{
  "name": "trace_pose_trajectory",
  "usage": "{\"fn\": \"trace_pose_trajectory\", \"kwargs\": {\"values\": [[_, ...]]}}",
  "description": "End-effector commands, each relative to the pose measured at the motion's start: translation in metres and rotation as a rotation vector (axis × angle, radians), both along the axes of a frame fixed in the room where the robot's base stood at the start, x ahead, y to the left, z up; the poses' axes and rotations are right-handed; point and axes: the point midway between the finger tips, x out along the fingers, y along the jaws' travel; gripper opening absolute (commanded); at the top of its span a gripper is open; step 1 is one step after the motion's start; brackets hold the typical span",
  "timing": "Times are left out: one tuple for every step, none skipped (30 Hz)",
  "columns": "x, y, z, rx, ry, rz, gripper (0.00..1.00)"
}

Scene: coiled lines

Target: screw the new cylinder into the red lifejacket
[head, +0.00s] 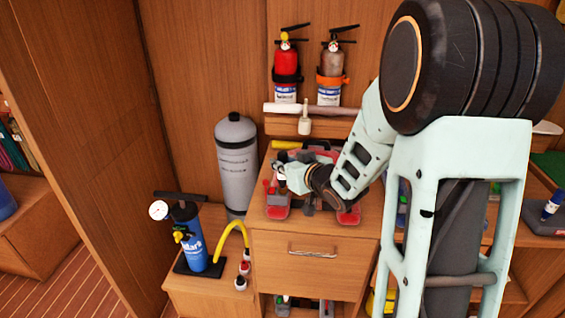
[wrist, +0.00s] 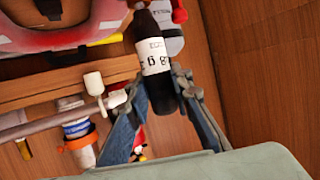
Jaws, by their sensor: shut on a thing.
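My gripper (wrist: 161,88) is shut on a dark cylinder with a white printed label (wrist: 153,57), one finger on each side of it. In the head view my gripper (head: 284,178) is small and low over the cabinet top, and the cylinder cannot be made out there. The red lifejacket (head: 348,215) lies on the cabinet top under and around my gripper, partly hidden by my arm. A red and grey part of it shows at the upper left in the wrist view (wrist: 95,38). Whether the cylinder touches the lifejacket cannot be told.
Two extinguishers, one red (head: 286,65) and one grey (head: 333,66), hang on the back wall above a rolled pale item (head: 290,108). A large grey tank (head: 237,160) stands left of the cabinet. A blue pump (head: 190,235) with a yellow hose stands on the lower shelf.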

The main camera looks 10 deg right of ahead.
Motion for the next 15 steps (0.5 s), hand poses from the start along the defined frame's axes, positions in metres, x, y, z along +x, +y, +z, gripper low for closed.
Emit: {"fn": "trace_pose_trajectory", "kwargs": {"values": [[0.0002, 0.0, -0.0024, 0.0, -0.001, 0.0, 0.0], [0.0002, 0.0001, -0.0029, 0.0, -0.001, 0.0, 0.0], [0.0002, 0.0, -0.0012, 0.0, -0.001, 0.0, 0.24], [0.0002, 0.0001, -0.0011, 0.0, -0.001, 0.0, 0.28], [0.0002, 0.0001, -0.0011, 0.0, -0.001, 0.0, 0.31], [0.0001, 0.0, -0.0012, 0.0, -0.001, 0.0, 0.35], [0.0001, 0.0, -0.0012, 0.0, -0.001, 0.0, 0.39], [0.0001, 0.0, -0.0012, 0.0, -0.001, 0.0, 0.4], [0.0, 0.0, -0.0013, 0.0, -0.001, 0.0, 0.4], [0.0, 0.0, -0.0013, 0.0, -0.001, 0.0, 0.4], [0.0, 0.0, -0.0013, 0.0, -0.001, 0.0, 0.4], [0.0, 0.0, -0.0014, 0.0, 0.0, 0.0, 0.4], [0.0, 0.0, -0.0014, 0.0, 0.0, 0.0, 0.4], [-0.0002, -0.0001, -0.002, 0.0, 0.001, 0.0, 0.4], [-0.0003, -0.0001, -0.002, 0.0, 0.001, 0.0, 0.4]]}}
